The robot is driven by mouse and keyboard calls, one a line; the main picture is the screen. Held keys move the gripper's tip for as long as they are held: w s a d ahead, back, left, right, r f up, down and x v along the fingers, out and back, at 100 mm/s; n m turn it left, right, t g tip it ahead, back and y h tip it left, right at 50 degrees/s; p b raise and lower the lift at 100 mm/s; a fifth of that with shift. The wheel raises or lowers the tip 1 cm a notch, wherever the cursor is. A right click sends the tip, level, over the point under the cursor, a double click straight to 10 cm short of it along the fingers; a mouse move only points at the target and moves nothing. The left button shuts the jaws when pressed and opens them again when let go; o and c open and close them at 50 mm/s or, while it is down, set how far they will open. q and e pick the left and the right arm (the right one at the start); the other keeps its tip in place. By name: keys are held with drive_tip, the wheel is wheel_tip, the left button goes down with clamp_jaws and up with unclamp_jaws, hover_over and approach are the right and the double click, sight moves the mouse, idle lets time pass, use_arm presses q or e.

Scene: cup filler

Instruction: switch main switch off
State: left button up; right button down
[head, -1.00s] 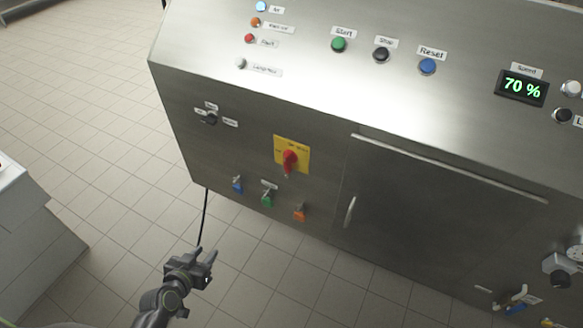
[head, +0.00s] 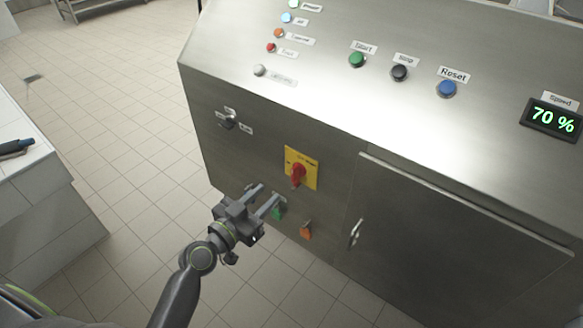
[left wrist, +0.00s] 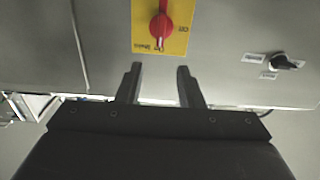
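The main switch is a red rotary handle (head: 298,174) on a yellow plate (head: 312,173) on the steel front of the machine. In the head view its handle points downward. In the left wrist view the red handle (left wrist: 161,27) and yellow plate (left wrist: 182,42) are at the top centre, beyond the fingertips. My left gripper (head: 267,197) is open and empty, below and left of the switch, apart from it. It also shows in the left wrist view (left wrist: 160,70) with its two fingers spread. My right gripper is not in view.
Green (head: 278,212) and orange (head: 306,230) fittings sit below the switch, close to my left gripper. A black selector (head: 229,122) is to the left. A cabinet door handle (head: 355,233) is to the right. A white counter (head: 22,190) stands at far left.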

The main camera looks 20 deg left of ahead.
sight(292, 171)
use_arm(q)
drive_tip(key=p+x, duration=0.1)
drive_tip(key=x, duration=0.8)
drive_tip(key=shift+w+p, duration=0.15)
drive_tip(key=shift+p, duration=0.2)
drive_tip(key=shift+w+d+f, duration=0.1)
drive_tip(key=shift+w+d, duration=0.15)
drive_tip(key=shift+w, duration=0.35)
drive_tip(key=shift+c, duration=0.2)
clamp_jaws()
